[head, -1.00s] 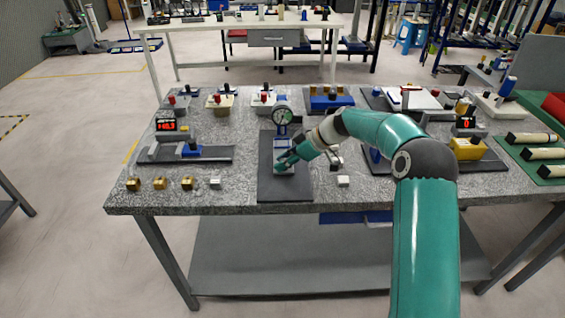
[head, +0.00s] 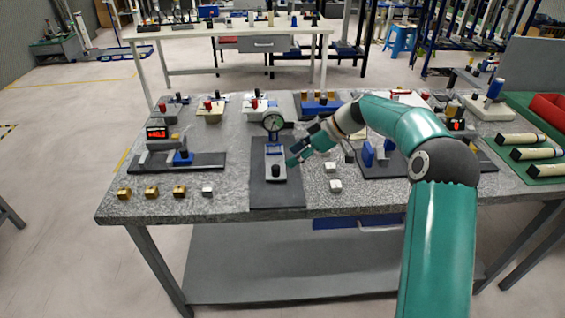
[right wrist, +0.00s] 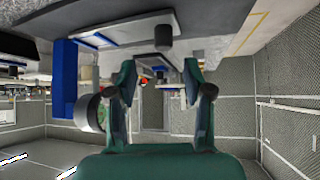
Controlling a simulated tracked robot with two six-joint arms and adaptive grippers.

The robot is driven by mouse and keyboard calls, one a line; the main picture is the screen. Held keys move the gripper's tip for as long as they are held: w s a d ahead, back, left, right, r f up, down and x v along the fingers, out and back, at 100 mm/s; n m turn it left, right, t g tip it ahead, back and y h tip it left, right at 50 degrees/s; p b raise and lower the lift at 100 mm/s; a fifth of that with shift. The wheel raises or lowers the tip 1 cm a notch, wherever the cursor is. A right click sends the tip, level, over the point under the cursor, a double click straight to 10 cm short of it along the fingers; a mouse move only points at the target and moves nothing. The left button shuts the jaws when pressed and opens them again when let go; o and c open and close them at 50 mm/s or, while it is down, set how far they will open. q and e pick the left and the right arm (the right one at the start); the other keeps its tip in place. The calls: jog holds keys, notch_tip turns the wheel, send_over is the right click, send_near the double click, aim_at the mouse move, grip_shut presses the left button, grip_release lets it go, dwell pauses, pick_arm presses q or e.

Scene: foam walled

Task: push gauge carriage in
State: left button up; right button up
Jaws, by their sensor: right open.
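A dial gauge (head: 274,123) with a round face stands on a blue support at the back of a dark base plate (head: 277,199). In front of it is a light grey carriage (head: 275,158) with a black knob (head: 276,171). My right gripper (head: 291,157) is just right of the carriage, apart from the knob. In the right wrist view the gripper (right wrist: 160,76) is open with nothing between its fingers, and the black knob (right wrist: 163,38) shows beyond them. My left gripper is not in view.
Left is a rail fixture with a blue slider (head: 182,158) and red display (head: 157,133). Several brass blocks (head: 151,191) line the front edge. Small light blocks (head: 335,186) and another blue fixture (head: 368,154) are right of the base plate.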

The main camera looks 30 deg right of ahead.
jog(key=v, duration=0.4)
jog(key=shift+s+d+r, duration=0.1)
jog(key=shift+r, duration=0.05)
dwell(0.4)
